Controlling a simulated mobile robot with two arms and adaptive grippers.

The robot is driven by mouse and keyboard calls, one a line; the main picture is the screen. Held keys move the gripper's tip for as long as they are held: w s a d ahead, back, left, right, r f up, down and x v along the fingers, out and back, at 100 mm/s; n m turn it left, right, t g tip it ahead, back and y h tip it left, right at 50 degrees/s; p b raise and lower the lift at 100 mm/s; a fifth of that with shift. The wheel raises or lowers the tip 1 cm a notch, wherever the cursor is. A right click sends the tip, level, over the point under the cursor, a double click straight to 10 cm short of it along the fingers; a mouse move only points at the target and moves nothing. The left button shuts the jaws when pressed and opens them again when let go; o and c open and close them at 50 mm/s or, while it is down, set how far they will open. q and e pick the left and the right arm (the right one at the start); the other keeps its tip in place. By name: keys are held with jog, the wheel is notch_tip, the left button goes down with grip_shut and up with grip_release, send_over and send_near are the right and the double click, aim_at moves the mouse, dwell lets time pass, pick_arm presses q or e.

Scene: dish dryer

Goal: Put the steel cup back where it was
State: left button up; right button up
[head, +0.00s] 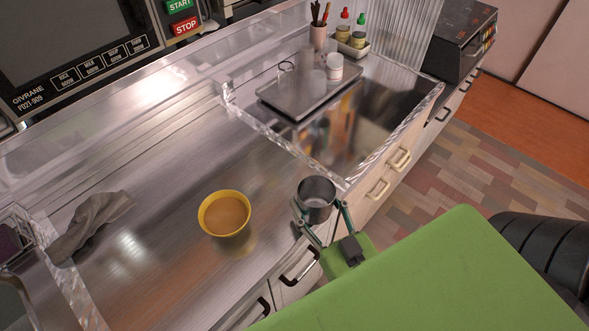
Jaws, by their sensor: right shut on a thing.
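The steel cup (317,191) is a small grey metal cup near the front edge of the counter, left of the sink basin. My right gripper (318,213) reaches in from the lower right, with one finger on each side of the cup, and is shut on it. The cup looks roughly upright, with its open top visible. I cannot tell whether its base touches the counter. My left gripper is not in view.
A yellow cup (225,214) with brown contents stands left of the steel cup. A grey cloth (92,225) lies further left. A dark tray (300,98) with white containers lies over the sink (371,117). Bare counter (160,180) lies behind the yellow cup.

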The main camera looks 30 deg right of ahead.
aim_at(309, 191)
jog(key=w, duration=0.5)
jog(key=shift+w+d+r, duration=0.1)
jog(key=shift+w+d, duration=0.1)
jog(key=shift+w, duration=0.1)
jog(key=shift+w+p, duration=0.3)
jog(key=shift+w, duration=0.3)
jog(key=w, duration=0.3)
jog(key=shift+w+d, duration=0.1)
jog(key=shift+w, duration=0.2)
jog(key=shift+w+f+p, duration=0.1)
jog(key=shift+f+p, duration=0.25)
jog(key=shift+f, duration=0.05)
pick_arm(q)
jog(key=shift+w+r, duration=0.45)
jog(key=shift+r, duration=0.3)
pick_arm(e)
jog(key=o, duration=1.4)
jog(key=shift+f, duration=0.15)
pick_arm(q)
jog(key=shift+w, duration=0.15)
